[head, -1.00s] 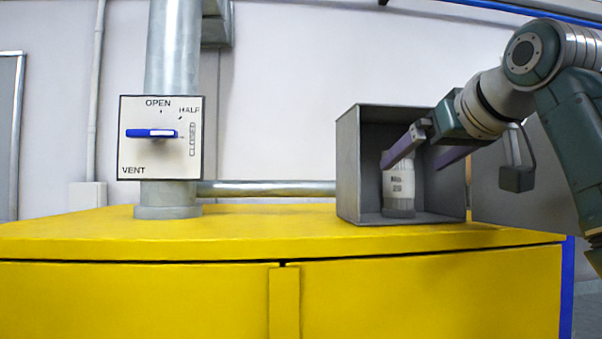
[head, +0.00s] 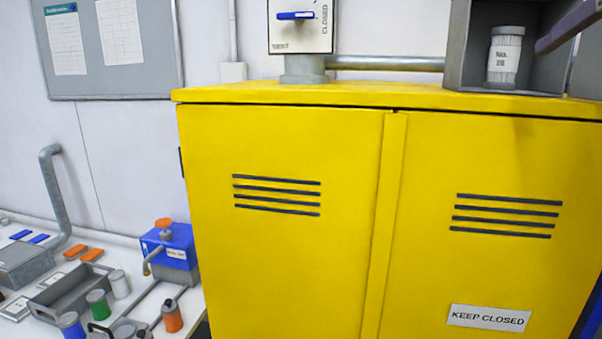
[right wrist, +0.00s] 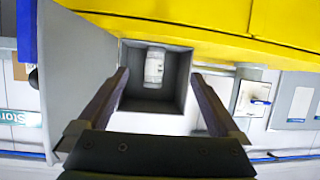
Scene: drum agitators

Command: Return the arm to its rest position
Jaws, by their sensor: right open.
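My right gripper (right wrist: 160,95) is open and empty in the right wrist view, its two fingers spread apart in front of the grey open box. Only a purple finger of it shows at the upper right edge of the head view (head: 570,25). A white labelled canister (head: 504,57) stands in the grey box (head: 465,50) on top of the yellow cabinet. The canister also shows between the fingertips but farther off in the right wrist view (right wrist: 154,67). My left gripper is not in view.
The yellow cabinet (head: 285,150) fills the middle. A vent panel with a blue handle (head: 296,15) is above it. At lower left a bench holds a blue device (head: 170,250), a grey tray (head: 70,297) and several small jars. A grey board (head: 110,45) hangs on the wall.

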